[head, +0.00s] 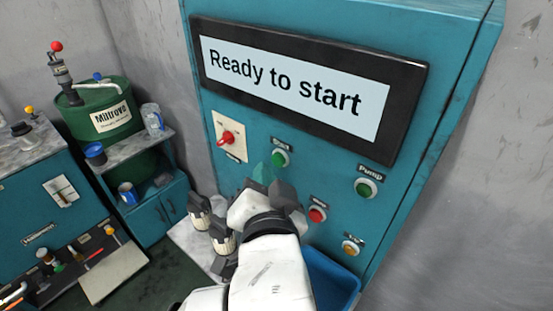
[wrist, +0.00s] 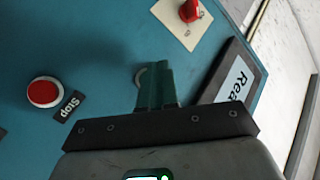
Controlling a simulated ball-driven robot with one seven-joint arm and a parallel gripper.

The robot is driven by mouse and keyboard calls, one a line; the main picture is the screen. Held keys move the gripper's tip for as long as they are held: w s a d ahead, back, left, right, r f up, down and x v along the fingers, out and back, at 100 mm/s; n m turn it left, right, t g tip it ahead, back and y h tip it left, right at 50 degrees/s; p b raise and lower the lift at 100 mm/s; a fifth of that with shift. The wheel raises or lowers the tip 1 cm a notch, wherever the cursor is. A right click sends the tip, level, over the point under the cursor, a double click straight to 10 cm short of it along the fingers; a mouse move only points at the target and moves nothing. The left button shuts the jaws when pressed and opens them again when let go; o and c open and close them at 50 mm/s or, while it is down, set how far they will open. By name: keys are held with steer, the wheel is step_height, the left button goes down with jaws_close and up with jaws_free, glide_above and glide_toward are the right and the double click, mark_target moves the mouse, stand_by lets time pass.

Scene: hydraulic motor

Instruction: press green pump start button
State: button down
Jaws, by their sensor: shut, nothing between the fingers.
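A teal control cabinet (head: 300,30) carries two green buttons. One green button (head: 280,158), with a small label that seems to read "Start", is left of centre. The other green button (head: 366,187), labelled "Pump", is farther right. My gripper (head: 263,173) is shut and empty, its teal fingers just below and left of the Start button, pointing at the panel. In the wrist view my gripper (wrist: 156,85) covers most of a pale-rimmed button (wrist: 140,77); whether the fingertips touch it I cannot tell.
A display (head: 295,80) reads "Ready to start". A red rotary switch (head: 228,137), a red Stop button (head: 317,214) and a yellow button (head: 350,247) surround the green ones. A blue bin (head: 335,280) is below. A green drum (head: 98,105) and shelf stand left.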

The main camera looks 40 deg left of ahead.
steer(key=shift+w, duration=0.1)
steer(key=shift+w, duration=0.35)
steer(key=shift+w+d, duration=0.1)
steer(key=shift+w, duration=0.25)
stand_by(0.9)
steer(key=shift+s, duration=0.8)
steer(key=shift+s+a+b, duration=0.15)
steer(key=shift+s+b, duration=0.2)
steer(key=shift+s, duration=0.9)
steer(key=shift+s+a+b, duration=0.1)
steer(key=shift+s+b, duration=0.25)
steer(key=shift+s, duration=0.9)
steer(key=shift+f, duration=0.1)
